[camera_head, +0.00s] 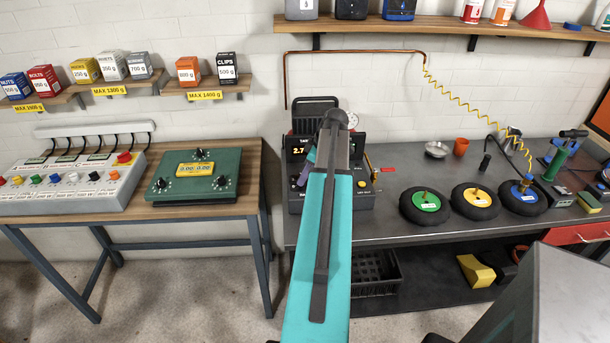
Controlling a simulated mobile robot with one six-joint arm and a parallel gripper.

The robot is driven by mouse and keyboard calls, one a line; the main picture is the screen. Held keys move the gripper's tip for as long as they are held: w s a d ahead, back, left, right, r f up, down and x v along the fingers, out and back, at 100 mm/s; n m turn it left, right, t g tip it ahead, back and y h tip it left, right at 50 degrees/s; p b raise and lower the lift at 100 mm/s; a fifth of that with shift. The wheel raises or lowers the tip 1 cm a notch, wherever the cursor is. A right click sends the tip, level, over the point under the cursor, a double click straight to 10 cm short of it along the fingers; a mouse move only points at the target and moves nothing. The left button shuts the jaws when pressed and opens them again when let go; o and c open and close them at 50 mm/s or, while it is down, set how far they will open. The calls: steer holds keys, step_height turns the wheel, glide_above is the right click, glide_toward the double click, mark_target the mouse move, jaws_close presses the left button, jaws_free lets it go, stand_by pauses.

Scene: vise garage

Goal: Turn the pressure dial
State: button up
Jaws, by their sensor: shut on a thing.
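A dark control unit (362,202) stands on the left end of the grey workbench, with a lit yellow readout (297,152) that seems to begin with 2.7. A round gauge shows at its top right. My teal arm covers the middle of the unit. Part of my gripper (303,176), purple and teal, shows left of the arm, against the unit's front below the readout. It is shut on what appears to be the pressure dial, which the gripper largely hides. The fingertips are too small to make out clearly.
Three wheels with green (425,201), yellow (477,196) and blue (521,194) hubs lie on the workbench to the right. A green panel with knobs (195,174) and a grey switch box (75,185) sit on the wooden table. A yellow coiled hose (470,108) hangs above the wheels.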

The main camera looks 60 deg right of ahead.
steer(key=shift+m, duration=0.4)
steer(key=m+h+b, duration=0.1)
steer(key=m, duration=0.2)
steer(key=shift+a, duration=0.15)
steer(key=shift+w+m+h+b, duration=0.1)
steer(key=shift+m+h+b, duration=0.4)
steer(key=shift+m, duration=0.5)
steer(key=shift+r, duration=0.1)
steer(key=o, duration=1)
steer(key=shift+o, duration=0.2)
steer(key=b+v, duration=0.2)
steer(key=v, duration=1.1)
steer(key=shift+s+a+r, duration=0.25)
